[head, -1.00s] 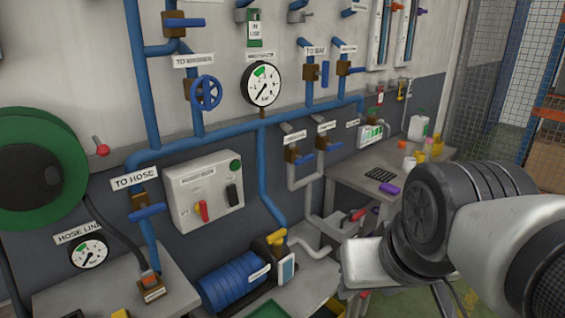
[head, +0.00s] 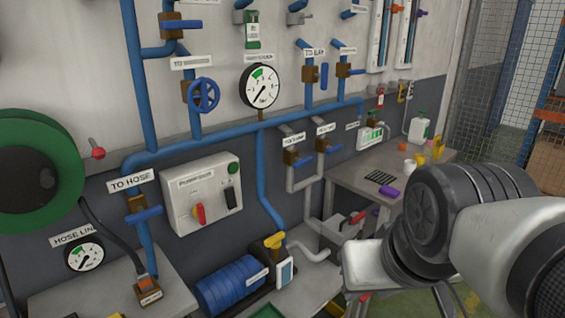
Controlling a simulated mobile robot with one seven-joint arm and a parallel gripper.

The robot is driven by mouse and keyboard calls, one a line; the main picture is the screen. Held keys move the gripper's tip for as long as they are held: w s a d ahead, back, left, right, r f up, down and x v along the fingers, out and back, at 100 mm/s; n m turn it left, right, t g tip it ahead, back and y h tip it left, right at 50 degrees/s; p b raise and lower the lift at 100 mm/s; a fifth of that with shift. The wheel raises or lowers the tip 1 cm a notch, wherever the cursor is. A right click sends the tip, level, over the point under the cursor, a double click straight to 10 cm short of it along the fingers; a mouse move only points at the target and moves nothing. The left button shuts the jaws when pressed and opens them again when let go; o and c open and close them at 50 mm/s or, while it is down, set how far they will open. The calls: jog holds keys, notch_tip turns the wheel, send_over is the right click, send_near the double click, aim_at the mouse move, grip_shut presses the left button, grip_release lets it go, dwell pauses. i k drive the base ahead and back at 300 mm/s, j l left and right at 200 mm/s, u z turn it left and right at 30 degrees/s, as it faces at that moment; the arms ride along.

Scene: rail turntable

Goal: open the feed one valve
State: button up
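Two small brass valves with blue lever handles, the left one (head: 291,157) and the right one (head: 323,145), sit side by side on grey pipes below the blue main pipe (head: 240,130). Each has a small white label above it, too blurred to read, so I cannot tell which valve is feed one. Both levers lie slanted across their pipes. My arm fills the lower right, to the right of these valves and apart from them in the picture. My gripper is not visible.
A round gauge (head: 261,87) and a blue handwheel valve (head: 204,95) are on the wall. A grey switch box (head: 203,198) hangs below. A blue pump motor (head: 232,285) stands low. A bench (head: 345,180) at right holds small items. A green hose reel (head: 65,150) is at left.

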aim_at(299, 164)
jog(key=i+l, duration=0.35)
jog(key=l, duration=0.25)
jog(key=i+l, duration=0.2)
jog(key=i+l+u, duration=0.1)
jog(key=u, duration=0.25)
jog(key=l+u, duration=0.7)
jog(key=u, duration=0.75)
jog(key=i+j, duration=0.05)
